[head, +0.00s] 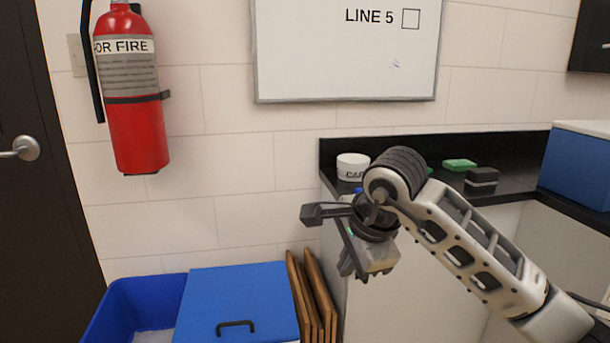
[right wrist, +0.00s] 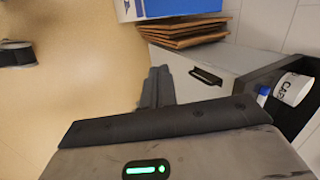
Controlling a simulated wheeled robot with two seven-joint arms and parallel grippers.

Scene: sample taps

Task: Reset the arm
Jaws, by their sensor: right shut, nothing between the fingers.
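My right arm (head: 465,240) reaches in from the lower right in the head view, bent, with its wrist in front of the counter's left end. My right gripper (head: 350,268) hangs below the wrist, pointing down, in front of the cabinet side. Its fingers are shut with nothing between them. In the right wrist view the closed dark fingers (right wrist: 156,88) are over the floor, apart from the cabinet. My left gripper is not in view.
A dark counter (head: 510,180) holds a white labelled tub (head: 352,166), a green sponge (head: 459,165), a dark block (head: 481,177) and a blue box (head: 578,165). Below left are a blue bin (head: 130,300), a blue lidded box (head: 238,300) and brown boards (head: 318,295). Open floor (right wrist: 80,80) shows.

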